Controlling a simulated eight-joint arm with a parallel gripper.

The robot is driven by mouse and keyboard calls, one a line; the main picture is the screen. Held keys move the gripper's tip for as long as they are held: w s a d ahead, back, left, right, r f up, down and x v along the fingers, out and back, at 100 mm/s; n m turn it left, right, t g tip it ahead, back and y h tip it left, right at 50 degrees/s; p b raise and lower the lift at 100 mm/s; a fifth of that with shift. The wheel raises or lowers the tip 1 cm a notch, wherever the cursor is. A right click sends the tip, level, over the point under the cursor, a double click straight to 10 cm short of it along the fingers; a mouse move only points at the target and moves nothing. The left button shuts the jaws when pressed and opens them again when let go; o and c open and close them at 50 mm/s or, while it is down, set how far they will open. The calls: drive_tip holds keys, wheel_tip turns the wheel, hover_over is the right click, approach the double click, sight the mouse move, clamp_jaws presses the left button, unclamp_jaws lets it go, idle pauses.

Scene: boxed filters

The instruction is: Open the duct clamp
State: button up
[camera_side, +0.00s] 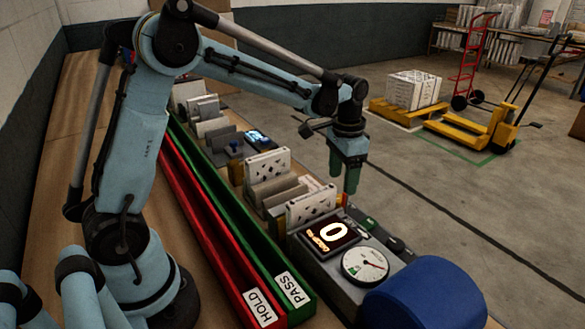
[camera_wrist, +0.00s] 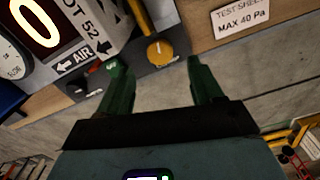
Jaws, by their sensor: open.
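My gripper (camera_side: 344,182) is open and empty, its green fingers pointing down beside the far edge of the grey test unit (camera_side: 318,270). In the wrist view my gripper (camera_wrist: 160,72) has its fingers apart, with an orange round knob (camera_wrist: 160,53) framed between the tips. The knob sits on a dark plate on the unit's side, with a yellow bar (camera_wrist: 142,17) beside it. I cannot tell if this knob is the duct clamp, or whether the fingers touch it.
The unit carries a display (camera_side: 333,234) reading 0 and a round dial (camera_side: 366,265). Several filters (camera_side: 268,165) stand in a row behind. Red HOLD (camera_side: 205,225) and green PASS (camera_side: 235,210) troughs run alongside.

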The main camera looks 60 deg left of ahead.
sight(340, 198)
drive_tip(key=shift+f, duration=2.7)
drive_tip(key=shift+c, duration=0.2)
drive_tip(key=c, duration=1)
drive_tip(key=shift+n, duration=1.5)
drive_tip(key=o, duration=1)
drive_tip(key=shift+o, duration=0.2)
drive_tip(key=shift+r, duration=0.15)
